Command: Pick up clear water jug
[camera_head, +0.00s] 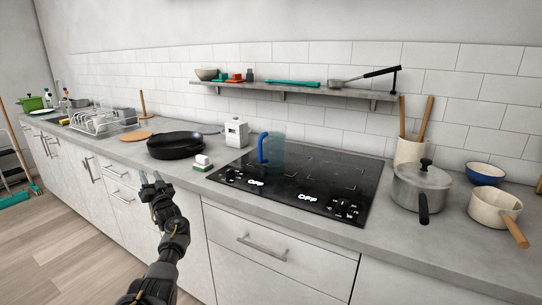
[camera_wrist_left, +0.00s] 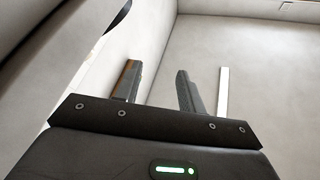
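The clear water jug (camera_head: 276,151) is a see-through bluish vessel with a blue handle (camera_head: 262,147) on its left side. It stands upright on the black cooktop (camera_head: 320,186), near its back left part. My left gripper (camera_head: 151,178) is in front of the counter, to the left of and nearer than the jug, and well apart from it. In the left wrist view its two fingers (camera_wrist_left: 157,85) are spread with nothing between them. The jug does not show in the left wrist view. My right gripper is not in view.
A shelf (camera_head: 310,90) hangs above.

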